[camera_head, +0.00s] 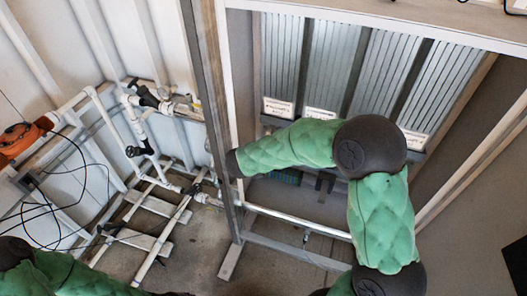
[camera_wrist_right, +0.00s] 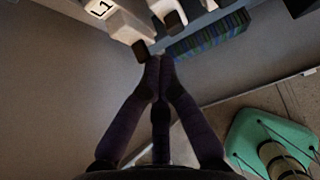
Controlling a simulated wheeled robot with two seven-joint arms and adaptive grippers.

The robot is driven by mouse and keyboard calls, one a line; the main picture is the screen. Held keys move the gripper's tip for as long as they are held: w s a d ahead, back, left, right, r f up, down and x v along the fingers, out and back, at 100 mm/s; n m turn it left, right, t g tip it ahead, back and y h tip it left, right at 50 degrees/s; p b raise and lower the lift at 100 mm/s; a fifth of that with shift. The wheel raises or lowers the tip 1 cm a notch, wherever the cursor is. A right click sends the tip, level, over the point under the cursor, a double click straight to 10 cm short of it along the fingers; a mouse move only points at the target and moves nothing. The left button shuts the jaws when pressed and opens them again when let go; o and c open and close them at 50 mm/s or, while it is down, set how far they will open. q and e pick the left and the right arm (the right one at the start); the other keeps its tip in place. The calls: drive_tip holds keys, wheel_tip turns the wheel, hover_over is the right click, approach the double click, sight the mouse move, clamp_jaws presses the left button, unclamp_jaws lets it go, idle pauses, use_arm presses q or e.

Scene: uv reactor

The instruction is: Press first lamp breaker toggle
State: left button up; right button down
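In the right wrist view, a white box labelled "L1" (camera_wrist_right: 101,9) is at the top left. Pale blocks with dark ends are beside it; one dark end (camera_wrist_right: 141,50) is just left of my fingertips. I cannot tell which part is the toggle. My right gripper (camera_wrist_right: 159,68) is shut, its two purple fingers meeting at the tips just below these blocks. Whether the tips touch anything is unclear. In the head view my right arm bends across the frame, and its gripper does not show. My left arm shows at the bottom left, without its gripper.
White labelled boxes (camera_head: 278,107) sit below corrugated panels (camera_head: 327,62) in a metal frame (camera_head: 240,205). White piping (camera_head: 150,205) and an orange device (camera_head: 22,137) are at the left. A blue-green striped block (camera_wrist_right: 208,38) is right of my right fingertips.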

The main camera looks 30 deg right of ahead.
use_arm(q)
wheel_tip(320, 180, up, 4)
drive_tip(key=p, duration=0.3)
drive_tip(key=shift+p, duration=0.3)
use_arm(e)
drive_tip(key=shift+r+g+y, duration=0.3)
drive_tip(key=shift+g+y, duration=0.2)
drive_tip(key=shift+y, duration=0.2)
use_arm(q)
drive_tip(key=shift+r, duration=0.1)
use_arm(e)
drive_tip(key=shift+r, duration=0.2)
use_arm(q)
drive_tip(key=shift+r+p, duration=0.55)
drive_tip(key=shift+p, duration=0.1)
use_arm(e)
drive_tip(key=shift+r, duration=0.7)
use_arm(q)
drive_tip(key=shift+f, duration=0.15)
use_arm(e)
drive_tip(key=shift+f, duration=0.15)
